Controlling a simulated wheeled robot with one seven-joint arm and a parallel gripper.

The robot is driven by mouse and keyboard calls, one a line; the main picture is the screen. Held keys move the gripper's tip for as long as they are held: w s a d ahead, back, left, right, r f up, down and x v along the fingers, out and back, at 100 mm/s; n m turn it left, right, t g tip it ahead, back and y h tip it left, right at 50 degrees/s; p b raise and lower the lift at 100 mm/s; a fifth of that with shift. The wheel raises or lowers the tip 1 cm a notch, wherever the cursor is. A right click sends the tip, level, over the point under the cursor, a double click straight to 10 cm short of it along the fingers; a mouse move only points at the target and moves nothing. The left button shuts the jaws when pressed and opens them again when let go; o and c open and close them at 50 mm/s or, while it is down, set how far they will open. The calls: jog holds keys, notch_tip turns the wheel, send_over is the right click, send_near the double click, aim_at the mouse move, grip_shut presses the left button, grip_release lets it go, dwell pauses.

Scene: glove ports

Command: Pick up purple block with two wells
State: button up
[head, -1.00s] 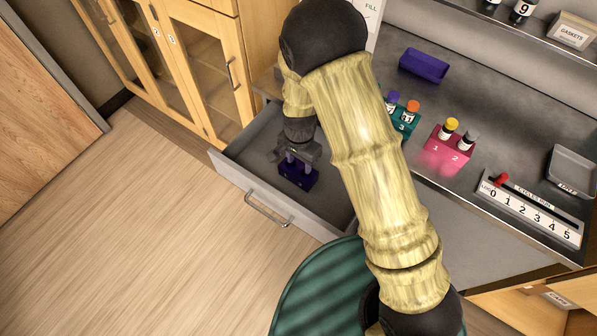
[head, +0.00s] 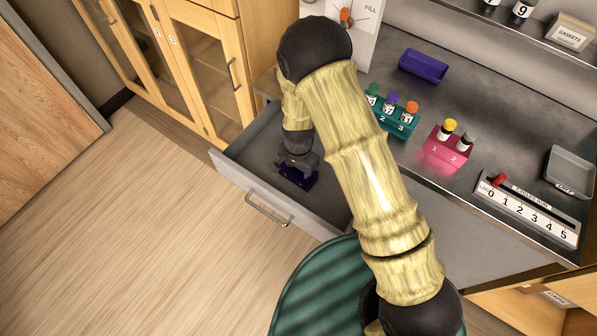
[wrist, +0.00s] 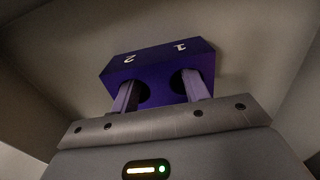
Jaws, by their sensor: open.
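The purple block with two wells (head: 299,180) sits in the open grey drawer. In the wrist view the block (wrist: 180,59) shows the marks 1 and 2 on one face and two dark round wells. My gripper (head: 297,168) is right above the block, inside the drawer. In the wrist view its two fingers (wrist: 161,90) are apart, and their tips overlap the two wells. I cannot tell how deep the tips reach or whether they touch the block. In the head view the gripper body hides the fingers and part of the block.
The drawer (head: 240,184) has walls around the gripper. On the grey counter stand a teal rack (head: 393,121) with several vials, a pink rack (head: 446,152) with two vials, a purple tray (head: 423,66), a grey tray (head: 571,170) and a numbered slider (head: 528,210).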

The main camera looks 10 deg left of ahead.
grip_shut()
jog(key=shift+r, duration=0.1)
dwell(0.3)
notch_tip(320, 180, up, 10)
jog(key=shift+b, duration=0.4)
dwell(0.6)
